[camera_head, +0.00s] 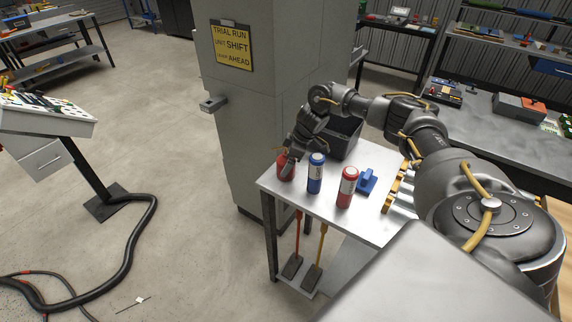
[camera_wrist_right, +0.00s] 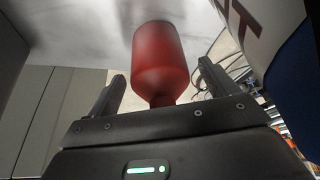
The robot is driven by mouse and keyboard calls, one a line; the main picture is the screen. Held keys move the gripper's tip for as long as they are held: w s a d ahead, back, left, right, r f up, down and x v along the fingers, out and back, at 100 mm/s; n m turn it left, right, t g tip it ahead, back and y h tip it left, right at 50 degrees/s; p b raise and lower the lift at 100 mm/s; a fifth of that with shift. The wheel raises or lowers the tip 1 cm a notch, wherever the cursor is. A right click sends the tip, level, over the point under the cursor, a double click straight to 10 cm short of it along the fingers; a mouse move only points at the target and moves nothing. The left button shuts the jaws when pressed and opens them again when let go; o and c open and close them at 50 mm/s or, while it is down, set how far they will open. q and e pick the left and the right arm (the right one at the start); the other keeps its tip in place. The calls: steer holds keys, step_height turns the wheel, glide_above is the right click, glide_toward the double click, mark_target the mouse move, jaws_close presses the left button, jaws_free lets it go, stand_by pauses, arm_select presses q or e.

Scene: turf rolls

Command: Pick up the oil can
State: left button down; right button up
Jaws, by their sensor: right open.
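Three cans stand upright on the metal table: a plain-looking red can (camera_head: 286,171), a blue can (camera_head: 316,178) with a white label, and another red can (camera_head: 347,190) with a white label. I cannot read which is the oil can. My right gripper (camera_head: 291,154) is over the leftmost red can and partly hides its top. In the right wrist view that red can (camera_wrist_right: 160,58) shows with its narrow neck between the open fingers of the right gripper (camera_wrist_right: 160,78), with gaps on both sides. The blue can (camera_wrist_right: 298,70) is close at the right. My left gripper is out of view.
A dark bin (camera_head: 345,137) stands behind the cans on the metal table (camera_head: 310,205). A blue part (camera_head: 367,181) and yellow parts (camera_head: 391,190) lie to the right. A grey pillar (camera_head: 238,110) rises close beyond the table's left side.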

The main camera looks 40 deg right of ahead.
steer(key=c, duration=1.4)
steer(key=shift+r, duration=0.15)
steer(key=shift+r+b, duration=0.5)
steer(key=shift+b, duration=0.05)
steer(key=s+a+r, duration=0.1)
steer(key=a+r, duration=0.3)
steer(key=s+a+r+b, duration=0.1)
steer(key=s+a+r, duration=0.1)
steer(key=a+r, duration=0.2)
steer(key=s+a+r+b, duration=0.1)
steer(key=s+a+r, duration=0.1)
steer(key=a, duration=0.3)
steer(key=shift+s+r, duration=0.15)
steer(key=shift+r, duration=0.75)
